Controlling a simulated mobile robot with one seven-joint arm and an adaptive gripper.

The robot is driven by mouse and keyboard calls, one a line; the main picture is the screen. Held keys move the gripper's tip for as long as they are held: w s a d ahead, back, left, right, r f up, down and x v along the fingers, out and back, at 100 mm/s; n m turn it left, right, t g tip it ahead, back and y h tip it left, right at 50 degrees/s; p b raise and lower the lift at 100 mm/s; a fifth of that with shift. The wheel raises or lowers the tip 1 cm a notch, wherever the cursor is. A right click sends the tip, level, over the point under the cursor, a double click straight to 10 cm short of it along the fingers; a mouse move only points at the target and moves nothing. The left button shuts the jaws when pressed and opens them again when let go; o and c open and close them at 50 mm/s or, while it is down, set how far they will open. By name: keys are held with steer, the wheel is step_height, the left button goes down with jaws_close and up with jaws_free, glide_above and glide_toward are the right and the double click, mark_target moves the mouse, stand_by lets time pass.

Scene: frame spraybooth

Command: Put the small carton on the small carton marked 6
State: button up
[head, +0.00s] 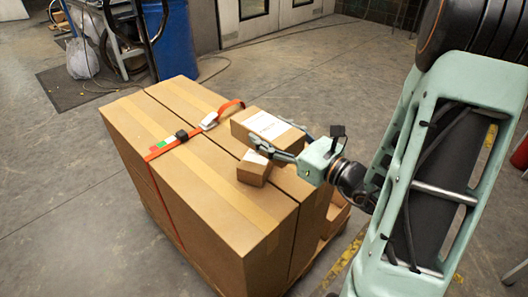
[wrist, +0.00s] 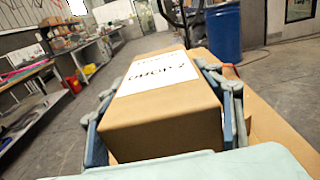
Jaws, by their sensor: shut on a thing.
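A brown carton with a white label (head: 265,125) is between the fingers of my gripper (head: 277,139), above the large cartons in the head view. In the wrist view the held carton (wrist: 165,118) fills the space between my two fingers, one along each side, its printed label facing up. Its underside is hidden, so I cannot tell whether it touches anything below. A smaller carton (head: 253,170) with a pale label sits on the large carton's top, just in front of my near finger. I cannot read a 6 on either carton.
Large taped cartons (head: 200,180) stand side by side, crossed by an orange strap (head: 159,152) with a buckle. More cartons (head: 335,217) show low on the right, partly behind my arm. A blue barrel (head: 172,42) stands behind. Floor at the left is open.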

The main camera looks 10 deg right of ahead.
mark_target(267, 130)
steer(key=shift+a+f+b, duration=0.1)
steer(key=shift+f+b, duration=0.15)
steer(key=shift+b, duration=0.25)
steer(key=w, duration=0.1)
steer(key=w+f, duration=0.1)
steer(key=w+b, duration=0.1)
steer(key=w, duration=0.1)
steer(key=shift+f, duration=0.35)
steer(key=w+f+b, duration=0.4)
steer(key=w+f, duration=0.1)
steer(key=shift+f, duration=0.15)
steer(key=f+b, duration=0.3)
steer(key=shift+w+d+f, duration=0.2)
steer(key=shift+w+f, duration=0.1)
steer(key=shift+r, duration=0.1)
